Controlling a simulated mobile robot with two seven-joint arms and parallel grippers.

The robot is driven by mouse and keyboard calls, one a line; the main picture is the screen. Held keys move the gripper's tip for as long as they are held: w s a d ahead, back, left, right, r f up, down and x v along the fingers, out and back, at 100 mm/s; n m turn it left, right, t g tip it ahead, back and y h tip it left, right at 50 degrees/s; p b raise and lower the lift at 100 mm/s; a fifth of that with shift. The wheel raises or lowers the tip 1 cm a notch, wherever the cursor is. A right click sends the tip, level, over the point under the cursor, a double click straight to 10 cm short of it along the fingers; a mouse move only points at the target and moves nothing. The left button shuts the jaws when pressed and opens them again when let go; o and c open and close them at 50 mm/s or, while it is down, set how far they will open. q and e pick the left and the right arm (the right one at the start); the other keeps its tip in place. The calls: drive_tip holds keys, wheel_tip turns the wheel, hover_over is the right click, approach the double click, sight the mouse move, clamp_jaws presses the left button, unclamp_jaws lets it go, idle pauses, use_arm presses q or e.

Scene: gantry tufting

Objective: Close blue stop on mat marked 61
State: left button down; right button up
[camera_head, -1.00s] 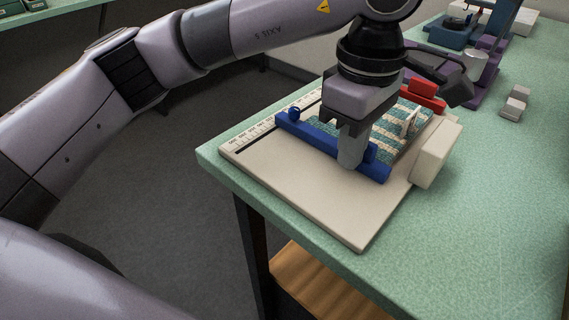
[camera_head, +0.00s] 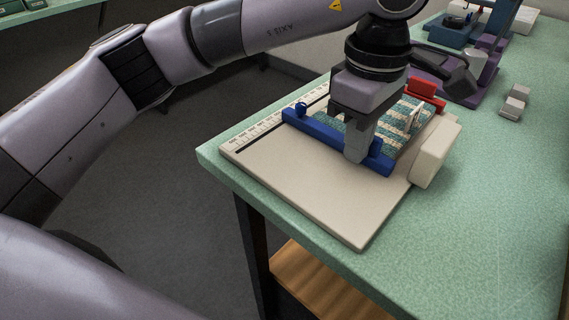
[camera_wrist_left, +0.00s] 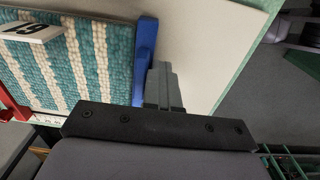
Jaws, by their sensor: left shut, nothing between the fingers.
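The blue stop (camera_head: 318,130) is a long bar lying across the cream board (camera_head: 300,190). Its long side is against or very close to the near edge of the teal and cream striped mat (camera_head: 388,138). The mat's white tag shows 61, upside down, in the left wrist view (camera_wrist_left: 32,31). My left gripper (camera_head: 357,158) is shut and empty, its fingers down at the near side of the blue stop, touching or nearly touching it. In the left wrist view the fingers (camera_wrist_left: 163,88) are beside the blue stop (camera_wrist_left: 145,55). My right gripper is not in view.
A red stop (camera_head: 425,92) stands at the mat's far side. A cream block (camera_head: 436,155) sits at the board's right edge. A printed scale (camera_head: 270,128) runs along the board's left side. Small grey blocks (camera_head: 515,103) and purple equipment (camera_head: 470,85) stand farther back on the green table.

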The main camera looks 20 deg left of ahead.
use_arm(q)
drive_tip(key=shift+s, duration=0.15)
idle(0.4)
drive_tip(key=shift+s+a, duration=0.2)
drive_tip(key=shift+s, duration=0.2)
drive_tip(key=shift+r, duration=0.1)
wheel_tip(320, 180, up, 8)
drive_tip(key=p, duration=0.5)
drive_tip(key=shift+s, duration=0.1)
idle(0.6)
